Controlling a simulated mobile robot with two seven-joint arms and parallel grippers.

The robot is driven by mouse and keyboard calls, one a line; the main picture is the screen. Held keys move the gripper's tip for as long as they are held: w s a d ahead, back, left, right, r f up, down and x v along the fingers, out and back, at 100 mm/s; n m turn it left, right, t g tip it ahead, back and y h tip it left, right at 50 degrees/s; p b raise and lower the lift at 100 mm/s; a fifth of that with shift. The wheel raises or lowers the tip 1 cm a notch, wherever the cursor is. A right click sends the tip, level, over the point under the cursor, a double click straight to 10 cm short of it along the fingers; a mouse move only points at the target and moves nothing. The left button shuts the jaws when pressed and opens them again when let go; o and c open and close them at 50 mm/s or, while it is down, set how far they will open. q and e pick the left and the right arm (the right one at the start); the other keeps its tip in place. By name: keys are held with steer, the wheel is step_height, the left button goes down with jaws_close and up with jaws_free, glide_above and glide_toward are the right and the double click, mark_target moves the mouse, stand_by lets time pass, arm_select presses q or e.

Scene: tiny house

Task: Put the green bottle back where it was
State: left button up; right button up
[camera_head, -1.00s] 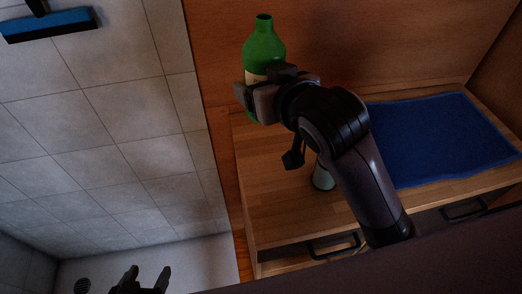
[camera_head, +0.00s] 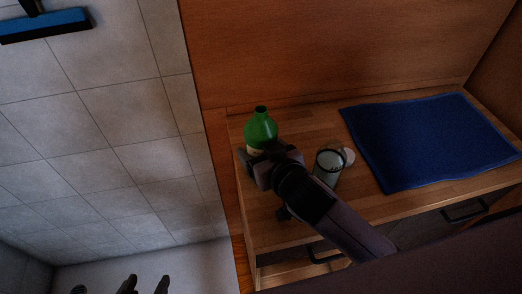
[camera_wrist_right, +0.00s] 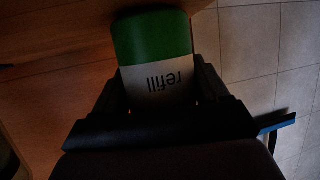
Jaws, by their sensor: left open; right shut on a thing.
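The green bottle (camera_head: 261,130) with a pale label is upright over the far left corner of the wooden counter (camera_head: 300,124). My right gripper (camera_head: 258,166) is shut on its lower part. The right wrist view shows the bottle (camera_wrist_right: 152,38) and its label "refill" between the two fingers. The gripper hides the bottle's base, so I cannot tell whether it touches the counter. My left gripper (camera_head: 145,285) is open and empty at the bottom edge of the head view, far from the bottle; only its fingertips show.
A clear glass (camera_head: 328,165) stands right of my right gripper, with a small white round thing (camera_head: 347,156) beside it. A blue cloth (camera_head: 425,140) covers the counter's right part. A wooden wall rises behind. A blue squeegee (camera_head: 45,25) shows on the tiled wall at left.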

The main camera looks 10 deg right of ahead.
steer(key=shift+f, duration=0.1)
steer(key=o, duration=0.9)
steer(key=shift+f, duration=0.15)
steer(key=o, duration=0.5)
steer(key=shift+c, duration=0.2)
steer(key=shift+r, duration=0.3)
steer(key=shift+s, duration=0.25)
steer(key=v, duration=1.1)
steer(key=shift+s, duration=0.3)
